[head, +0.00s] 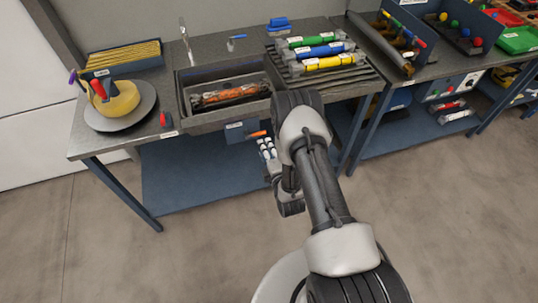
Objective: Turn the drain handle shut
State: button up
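The drain handle (258,134) is a small orange lever on the front below the sink (184,100), beside a blue panel with a white label. It looks roughly level, pointing right; its far end is close to my arm. My gripper (265,143) appears as a small black-and-white shape just below the handle, in front of the bench. I cannot tell whether it touches the handle or whether its fingers are open. My forearm and wrist hang down behind my upper arm, which hides part of them. An orange-and-dark part lies in the sink basin.
A yellow round part with a red handle sits on a grey disc (142,119) at the left. Green, blue and yellow cylinders (318,50) lie on a rack right of the sink. A blue lower shelf (190,180) runs under the bench. The front floor is clear.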

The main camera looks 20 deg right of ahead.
jog(key=s, duration=0.3)
jog(key=shift+s+r, duration=0.3)
jog(key=shift+r, duration=0.05)
jog(key=w+r+m+g, duration=0.1)
jog(key=w+r+m, duration=0.15)
jog(key=r, duration=0.35)
jog(key=w+r+m+g, duration=0.1)
jog(key=w+r, duration=0.3)
jog(key=r, duration=0.2)
jog(key=s+a+r+m+g, duration=0.1)
jog(key=s+r+m+g, duration=0.15)
jog(key=r, duration=0.45)
jog(key=s+r+m+g, duration=0.1)
jog(key=s+r+m, duration=0.2)
jog(key=r, duration=0.5)
jog(key=s+a+r+m+g, duration=0.1)
jog(key=s+r+m, duration=0.3)
jog(key=s, duration=1.1)
jog(key=s+a+r+m+g, duration=0.2)
jog(key=s+r+m+g, duration=0.2)
jog(key=s, duration=1.1)
notch_tip(320, 180, up, 2)
jog(key=shift+s+r+m+g, duration=0.2)
jog(key=shift+s+m+g, duration=0.2)
jog(key=shift+m, duration=0.2)
